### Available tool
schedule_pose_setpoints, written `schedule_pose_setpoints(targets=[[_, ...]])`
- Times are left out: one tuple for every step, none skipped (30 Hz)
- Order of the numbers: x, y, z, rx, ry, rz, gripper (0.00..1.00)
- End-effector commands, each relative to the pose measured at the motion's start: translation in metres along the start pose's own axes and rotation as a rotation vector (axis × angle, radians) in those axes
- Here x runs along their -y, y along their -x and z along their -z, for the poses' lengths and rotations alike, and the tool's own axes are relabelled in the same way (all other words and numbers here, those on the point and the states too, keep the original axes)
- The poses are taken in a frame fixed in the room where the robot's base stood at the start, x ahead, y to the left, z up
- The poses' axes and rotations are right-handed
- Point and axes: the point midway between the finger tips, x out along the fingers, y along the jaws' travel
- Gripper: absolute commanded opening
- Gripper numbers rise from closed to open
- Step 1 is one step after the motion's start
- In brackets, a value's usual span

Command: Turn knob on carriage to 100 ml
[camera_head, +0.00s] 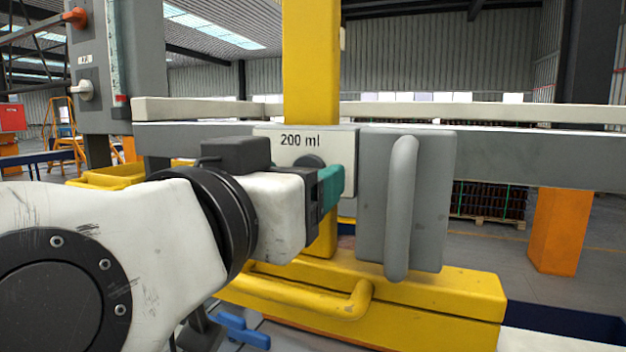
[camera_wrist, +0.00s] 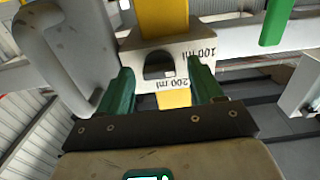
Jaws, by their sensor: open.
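The carriage is a pale plate (camera_head: 345,150) on the yellow post, marked "200 ml" at its top in the head view. In the wrist view the plate (camera_wrist: 185,52) shows "200 ml" by the knob and "100 ml" on its right side. The dark grey knob (camera_head: 308,160) shows only its top edge in the head view, the rest hidden behind my gripper. In the wrist view the knob (camera_wrist: 158,66) lies between my two teal fingers. My gripper (camera_head: 332,188) is open, with a finger on each side of the knob (camera_wrist: 162,88). I cannot tell whether they touch it.
A grey block with a vertical handle (camera_head: 402,205) stands close to the right of my gripper. A yellow base with a curved bar (camera_head: 350,300) lies below. A grey beam (camera_head: 540,158) runs behind. An orange post (camera_head: 560,230) is at the right.

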Motion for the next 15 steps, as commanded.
schedule_pose_setpoints(targets=[[0.0, 0.0, 0.0, 0.0, -0.001, 0.0, 0.66], [0.0, 0.001, 0.0, -0.001, -0.001, 0.0, 0.66], [0.0, 0.002, 0.0, -0.001, -0.001, 0.0, 0.66], [0.0, 0.004, 0.0, -0.001, -0.001, 0.001, 0.66], [0.0, 0.006, 0.0, -0.001, -0.001, 0.001, 0.66], [0.0, 0.011, -0.001, -0.002, -0.001, 0.001, 0.66], [0.001, 0.015, -0.001, -0.003, -0.002, 0.002, 0.66], [0.001, 0.02, -0.001, -0.003, -0.003, 0.003, 0.66], [0.001, 0.027, -0.002, -0.002, -0.004, 0.004, 0.66], [0.001, 0.032, -0.002, -0.002, -0.004, 0.003, 0.66], [0.001, 0.038, -0.002, -0.003, -0.003, 0.004, 0.66], [0.001, 0.047, -0.003, -0.002, -0.003, 0.005, 0.66], [0.001, 0.053, -0.002, -0.003, -0.003, 0.004, 0.66], [0.001, 0.059, -0.002, -0.003, -0.004, 0.005, 0.66], [0.001, 0.066, -0.002, -0.002, -0.002, 0.004, 0.66]])
